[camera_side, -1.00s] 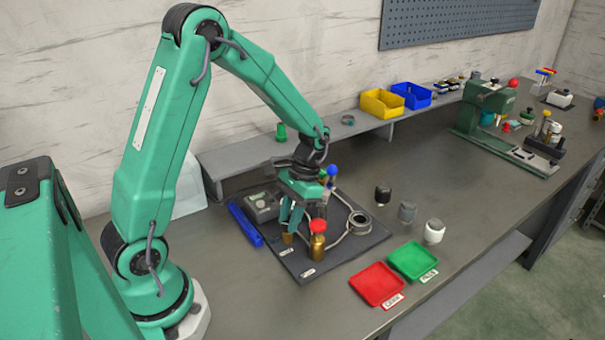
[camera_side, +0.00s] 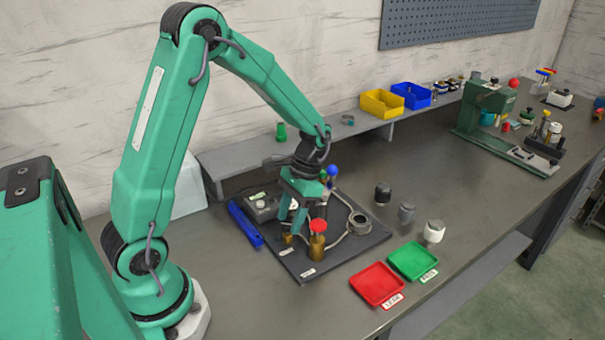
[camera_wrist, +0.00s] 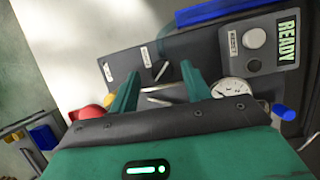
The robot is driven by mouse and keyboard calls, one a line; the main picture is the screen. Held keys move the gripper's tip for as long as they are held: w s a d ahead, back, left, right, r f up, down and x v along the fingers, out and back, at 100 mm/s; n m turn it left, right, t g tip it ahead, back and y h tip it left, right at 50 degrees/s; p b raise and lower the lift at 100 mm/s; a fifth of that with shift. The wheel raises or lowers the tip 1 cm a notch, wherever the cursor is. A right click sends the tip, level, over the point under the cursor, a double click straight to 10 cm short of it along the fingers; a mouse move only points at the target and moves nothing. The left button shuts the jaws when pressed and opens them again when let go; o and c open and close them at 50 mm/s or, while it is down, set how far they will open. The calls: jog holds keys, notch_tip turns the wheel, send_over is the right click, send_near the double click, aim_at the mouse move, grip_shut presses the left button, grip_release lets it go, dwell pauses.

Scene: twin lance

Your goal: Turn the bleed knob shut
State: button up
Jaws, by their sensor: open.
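A small black knob (camera_wrist: 160,72) with a pointer shape shows in the wrist view, beside a small white label too blurred to read. In the side view a low brass fitting (camera_side: 288,239) stands near the matching label, partly hidden by my fingers. A red knob (camera_side: 317,227) tops a taller brass valve just right of it and shows at the left of the wrist view (camera_wrist: 90,112). I cannot read which label says bleed. My gripper (camera_side: 292,228) is open and points down over the low fitting. Its two fingers (camera_wrist: 160,84) stand on either side of the black knob's line of sight; contact is unclear.
The dark board (camera_side: 345,252) also carries a box with a READY display (camera_wrist: 287,42), a round gauge (camera_wrist: 230,90), a blue knob (camera_side: 332,170) and a grey ring (camera_side: 360,222). Red (camera_side: 377,284) and green (camera_side: 413,261) trays lie front right. A blue bar (camera_side: 245,223) lies left.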

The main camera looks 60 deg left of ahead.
aim_at(287, 224)
jog(key=v, duration=0.7)
dwell(0.5)
jog(key=s+n+t, duration=0.1)
jog(key=n, duration=0.3)
jog(key=n+t, duration=0.1)
jog(key=n, duration=0.3)
jog(key=s+n+t, duration=0.1)
jog(key=n, duration=0.4)
jog(key=shift+s+d+r, duration=0.1)
jog(key=shift+s+r, duration=0.15)
jog(key=shift+s, duration=0.05)
jog(key=n, duration=0.2)
jog(key=s+n+t, duration=0.1)
jog(key=n, duration=0.2)
jog(key=shift+y, duration=0.3)
jog(key=shift+f, duration=3.85)
